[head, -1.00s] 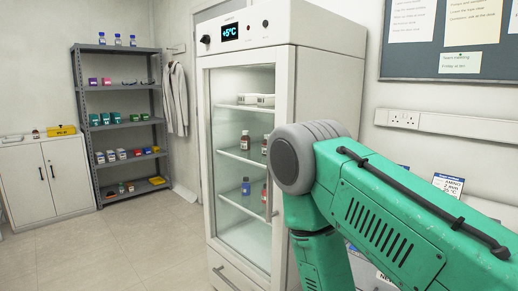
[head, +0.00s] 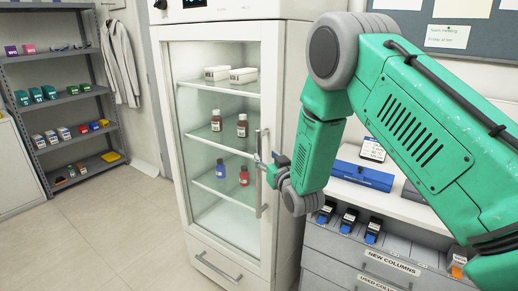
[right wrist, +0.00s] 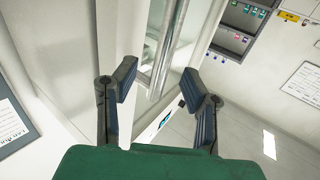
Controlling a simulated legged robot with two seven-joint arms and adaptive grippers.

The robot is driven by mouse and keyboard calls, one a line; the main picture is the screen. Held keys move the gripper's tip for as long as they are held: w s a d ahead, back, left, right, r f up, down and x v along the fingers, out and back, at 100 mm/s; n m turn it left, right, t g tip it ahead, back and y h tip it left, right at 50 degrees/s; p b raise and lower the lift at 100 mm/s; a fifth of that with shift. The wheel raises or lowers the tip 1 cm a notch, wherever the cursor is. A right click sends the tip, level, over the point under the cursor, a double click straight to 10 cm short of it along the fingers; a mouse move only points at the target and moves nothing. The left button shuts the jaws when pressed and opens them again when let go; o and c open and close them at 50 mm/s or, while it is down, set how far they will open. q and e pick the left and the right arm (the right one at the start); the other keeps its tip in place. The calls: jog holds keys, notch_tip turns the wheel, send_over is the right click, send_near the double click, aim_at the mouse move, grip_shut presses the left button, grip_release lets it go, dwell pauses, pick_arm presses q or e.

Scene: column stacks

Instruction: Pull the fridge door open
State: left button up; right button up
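The white fridge has a glass door (head: 222,150) in a white frame, and it looks shut. Its upright metal handle (head: 259,205) runs along the right side of the door. My right gripper (head: 272,167) is at the handle's middle height, close to its right side. In the right wrist view, the two dark fingers (right wrist: 160,82) are spread apart. The handle (right wrist: 166,48) shows in the gap between their tips, and no finger visibly presses on it. I cannot tell how deep the bar sits between them. My left gripper is not in view.
Bottles (head: 242,125) and white boxes stand on shelves behind the glass. A drawer unit (head: 350,240) with a blue case (head: 362,177) on top stands right of the fridge. A grey shelf rack (head: 70,100) is at the left. The floor (head: 120,235) before the fridge's left side is clear.

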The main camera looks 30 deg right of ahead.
aim_at(261, 152)
jog(key=w, duration=0.4)
jog(key=shift+w+d+f, duration=0.1)
jog(key=shift+w+d, duration=0.2)
jog(key=shift+d, duration=0.05)
jog(key=shift+w+a, duration=0.2)
jog(key=shift+w, duration=0.35)
jog(key=shift+d, duration=0.25)
grip_shut()
